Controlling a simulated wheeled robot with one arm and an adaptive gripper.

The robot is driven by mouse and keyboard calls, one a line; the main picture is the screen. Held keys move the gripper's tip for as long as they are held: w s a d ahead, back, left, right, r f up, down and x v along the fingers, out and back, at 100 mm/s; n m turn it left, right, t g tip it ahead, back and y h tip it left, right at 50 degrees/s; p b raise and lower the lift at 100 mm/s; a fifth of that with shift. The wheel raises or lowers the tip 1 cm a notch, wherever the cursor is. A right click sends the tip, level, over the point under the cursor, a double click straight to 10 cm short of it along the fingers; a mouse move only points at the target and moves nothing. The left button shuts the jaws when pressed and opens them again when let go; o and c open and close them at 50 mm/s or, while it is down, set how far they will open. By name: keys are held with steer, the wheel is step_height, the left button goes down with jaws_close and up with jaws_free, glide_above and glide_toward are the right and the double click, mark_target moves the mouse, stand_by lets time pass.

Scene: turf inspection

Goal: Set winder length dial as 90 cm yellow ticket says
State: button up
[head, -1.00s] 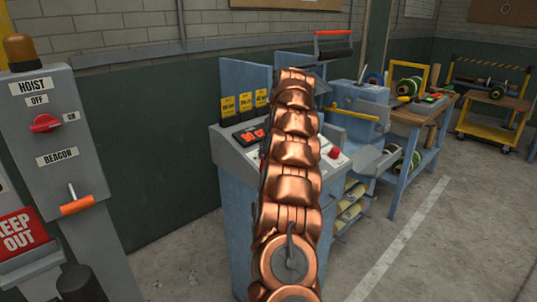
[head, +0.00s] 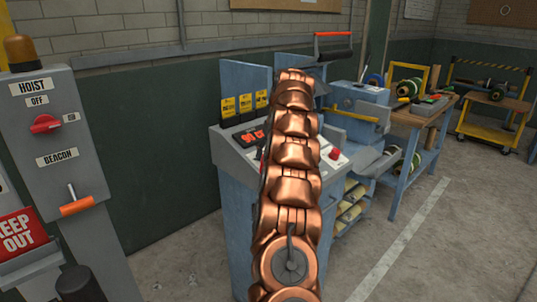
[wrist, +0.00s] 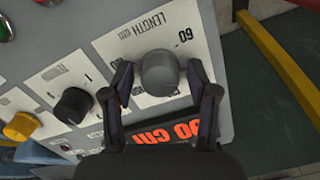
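In the wrist view, a grey dial (wrist: 160,73) sits on a pale panel beside the printed word LENGTH, with a "60" mark near it. My gripper (wrist: 160,78) is open, with one dark finger on each side of the dial and gaps showing between. A display with orange-red characters (wrist: 168,132) lies between the fingers, partly covered; its first digit is unclear. In the head view, yellow tickets (head: 245,103) stand at the back of the blue winder console (head: 232,190); their print is too small to read. My copper arm hides the dial and my gripper there.
In the wrist view, a black knob (wrist: 73,105) and a yellow knob (wrist: 21,126) lie left of the dial. In the head view, a red button (head: 335,153) is right of my arm. A hoist post (head: 55,130) stands left, a workbench (head: 425,112) right.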

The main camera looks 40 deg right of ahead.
stand_by(0.3)
steer(key=shift+v, duration=2.6)
steer(key=shift+s, duration=0.2)
steer(key=shift+s+f, duration=0.1)
steer(key=shift+s, duration=0.05)
steer(key=s, duration=1.1)
steer(key=shift+d, duration=0.4)
steer(key=shift+s, duration=0.15)
